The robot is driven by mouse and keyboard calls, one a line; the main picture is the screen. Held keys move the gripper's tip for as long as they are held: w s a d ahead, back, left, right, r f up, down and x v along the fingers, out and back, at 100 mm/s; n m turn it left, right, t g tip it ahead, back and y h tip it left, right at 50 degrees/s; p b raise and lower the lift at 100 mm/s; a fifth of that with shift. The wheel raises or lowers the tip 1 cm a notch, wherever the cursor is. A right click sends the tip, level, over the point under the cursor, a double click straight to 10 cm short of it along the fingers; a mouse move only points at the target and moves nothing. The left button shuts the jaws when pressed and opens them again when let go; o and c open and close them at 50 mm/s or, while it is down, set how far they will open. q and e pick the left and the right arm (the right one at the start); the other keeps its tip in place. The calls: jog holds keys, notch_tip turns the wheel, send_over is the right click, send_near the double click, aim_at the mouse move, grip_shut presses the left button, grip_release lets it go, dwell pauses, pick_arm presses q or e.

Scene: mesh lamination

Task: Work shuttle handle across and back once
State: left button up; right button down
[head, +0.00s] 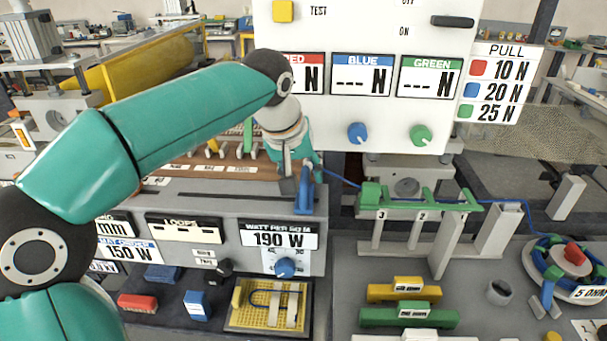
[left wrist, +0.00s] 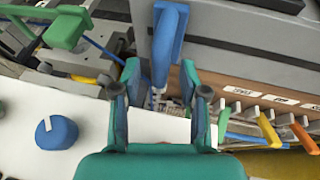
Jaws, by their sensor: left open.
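A blue upright handle (head: 306,192), which looks like the shuttle handle, stands at the right end of the grey bench unit in the head view. It also shows in the left wrist view (left wrist: 167,45), just ahead of the fingertips, with its lower end between them in the picture. My left gripper (head: 300,176) points down at this handle and partly covers it. In the left wrist view my left gripper (left wrist: 161,72) is open, with a finger on each side of the handle. I cannot tell whether a finger touches it. My right gripper is out of view.
A blue wire (head: 345,182) runs right from the handle past a green numbered bracket (head: 420,198) to a blue spool (head: 548,250). A white display panel (head: 375,120) stands behind. Coloured levers (left wrist: 268,130) line the wooden strip beside the gripper. Knobs and a yellow tray (head: 238,318) lie in front.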

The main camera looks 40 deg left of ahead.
pick_arm(q)
jog(key=shift+w+f, duration=0.1)
grip_shut()
